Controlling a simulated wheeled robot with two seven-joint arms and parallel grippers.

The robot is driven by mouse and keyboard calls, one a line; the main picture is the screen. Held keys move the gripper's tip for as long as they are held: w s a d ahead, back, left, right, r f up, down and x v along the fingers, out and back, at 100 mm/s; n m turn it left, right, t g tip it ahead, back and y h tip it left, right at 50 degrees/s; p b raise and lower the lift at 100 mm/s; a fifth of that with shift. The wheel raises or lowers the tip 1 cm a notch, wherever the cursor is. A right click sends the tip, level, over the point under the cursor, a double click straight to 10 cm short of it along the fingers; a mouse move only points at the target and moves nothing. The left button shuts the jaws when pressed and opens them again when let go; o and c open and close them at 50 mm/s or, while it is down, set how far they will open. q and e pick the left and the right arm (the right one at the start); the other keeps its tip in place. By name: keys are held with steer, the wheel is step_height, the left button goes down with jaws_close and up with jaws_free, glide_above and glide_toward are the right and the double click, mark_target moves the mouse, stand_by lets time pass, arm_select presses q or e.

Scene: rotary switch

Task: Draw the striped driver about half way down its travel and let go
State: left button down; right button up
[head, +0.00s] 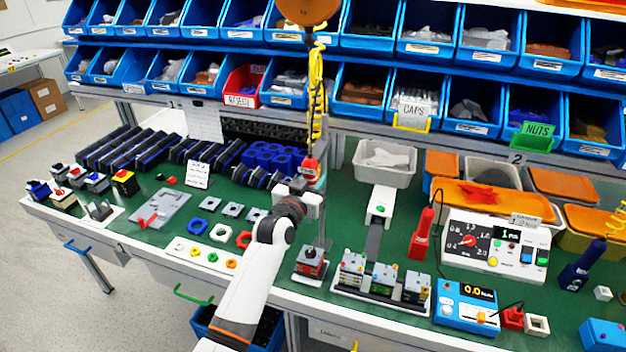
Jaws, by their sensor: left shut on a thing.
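The striped driver (309,168), with red and pale bands showing, hangs upright on a yellow and black coiled line (317,90) below a round orange-brown reel (308,10). My left gripper (308,188) is shut on the driver's body, and its fingers partly hide it. A thin grey upright stands close behind and below the gripper. My right gripper is not in view.
Blue bins (428,38) fill two shelves behind the green bench (400,200). Right of the driver are a white dispenser (380,205), a fixture with several switch blocks (384,280) and a white tester (496,244). Coloured nuts (221,232) lie left of my arm.

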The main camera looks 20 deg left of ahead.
arm_select(q)
step_height(320, 180, down, 6)
steer(key=b, duration=0.3)
steer(key=shift+f+b, duration=0.1)
steer(key=shift+b, duration=0.3)
steer(key=c, duration=1)
jaws_free()
steer(key=shift+s, duration=0.1)
steer(key=s, duration=0.4)
steer(key=s+a+b, duration=0.1)
steer(key=s, duration=0.6)
steer(key=shift+s+a, duration=0.25)
steer(key=shift+s, duration=0.1)
